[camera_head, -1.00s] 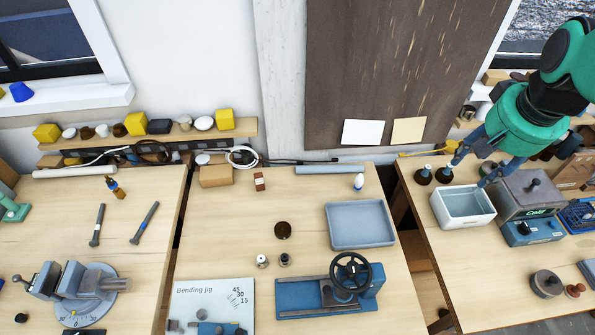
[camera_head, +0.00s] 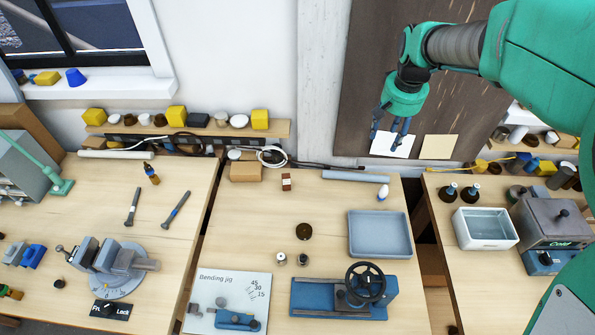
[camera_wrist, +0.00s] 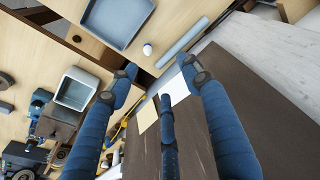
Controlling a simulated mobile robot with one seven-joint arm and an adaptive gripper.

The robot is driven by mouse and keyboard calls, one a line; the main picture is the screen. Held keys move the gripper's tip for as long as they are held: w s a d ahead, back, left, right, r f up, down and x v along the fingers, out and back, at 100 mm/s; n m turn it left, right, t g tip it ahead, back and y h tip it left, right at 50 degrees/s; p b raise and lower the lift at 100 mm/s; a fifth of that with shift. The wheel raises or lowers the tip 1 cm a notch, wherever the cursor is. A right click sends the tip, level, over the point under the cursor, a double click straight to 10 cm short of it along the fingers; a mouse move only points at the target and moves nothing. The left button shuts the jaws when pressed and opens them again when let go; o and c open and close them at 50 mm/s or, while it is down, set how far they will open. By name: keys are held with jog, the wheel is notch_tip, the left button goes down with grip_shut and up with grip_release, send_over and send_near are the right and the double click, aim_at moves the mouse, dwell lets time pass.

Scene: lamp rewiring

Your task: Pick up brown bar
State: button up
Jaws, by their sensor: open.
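A small reddish-brown block (camera_head: 286,182) with a pale mark stands near the back of the middle table, beside a cardboard box. It is the closest match to a brown bar that I see, and I cannot make it out in the wrist view. My gripper (camera_head: 388,130) is open and empty in the head view, raised in front of the dark brown board and to the right of the block. In the wrist view my gripper (camera_wrist: 160,75) shows spread fingers with nothing between them.
A blue-grey tray (camera_head: 379,252), a grey bar (camera_head: 355,177) and a white bottle (camera_head: 383,192) lie right of the block. The cardboard box (camera_head: 246,172) is left of it. A dark round piece (camera_head: 304,232) sits mid-table.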

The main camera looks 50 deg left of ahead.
jog(key=s+a+f+n+g+p, duration=0.1)
jog(key=s+a+f, duration=0.2)
jog(key=a+f, duration=0.35)
jog(key=s+a+f+n+p, duration=0.15)
jog(key=a+f, duration=0.25)
jog(key=a, duration=0.6)
jog(key=n+h+p, duration=0.1)
jog(key=p, duration=0.1)
send_over(286, 175)
notch_tip(286, 175, down, 11)
jog(key=shift+r, duration=0.1)
jog(key=shift+d+f+p, duration=0.1)
jog(key=shift+f+p, duration=0.25)
jog(key=shift+f, duration=3.95)
jog(key=shift+s+f, duration=0.1)
jog(key=shift+f, duration=0.05)
jog(key=shift+f+p, duration=0.55)
jog(key=shift+f, duration=1.9)
jog(key=shift+c, duration=0.2)
